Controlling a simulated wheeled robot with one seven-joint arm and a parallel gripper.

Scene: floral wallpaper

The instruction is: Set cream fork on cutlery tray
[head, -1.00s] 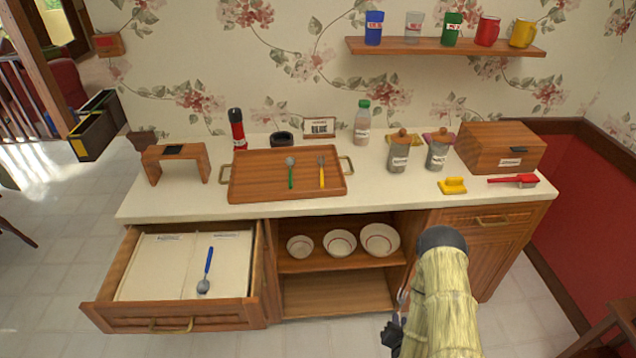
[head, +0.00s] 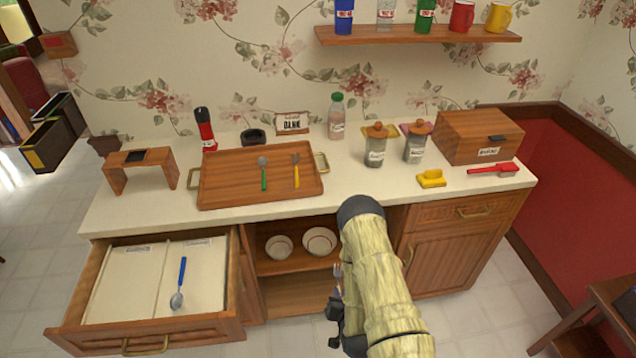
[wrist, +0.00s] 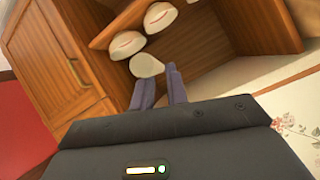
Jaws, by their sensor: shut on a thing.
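The wooden tray (head: 225,187) with brass handles lies on the counter. A green-handled spoon (head: 263,175) and a yellow-handled fork (head: 296,172) lie on it. My gripper (head: 337,298) is low in front of the open cabinet shelves, below and to the right of the tray. It is shut on a fork (head: 338,271), whose grey tines point up; the handle is mostly hidden, so its colour is unclear. In the wrist view my fingers (wrist: 160,88) show close together, with a pale oval (wrist: 146,65) beside their tips.
An open drawer (head: 140,333) juts out at left, holding a blue-handled spoon (head: 180,280). Bowls (head: 320,240) stand on the cabinet shelf. Jars (head: 376,148) stand right.

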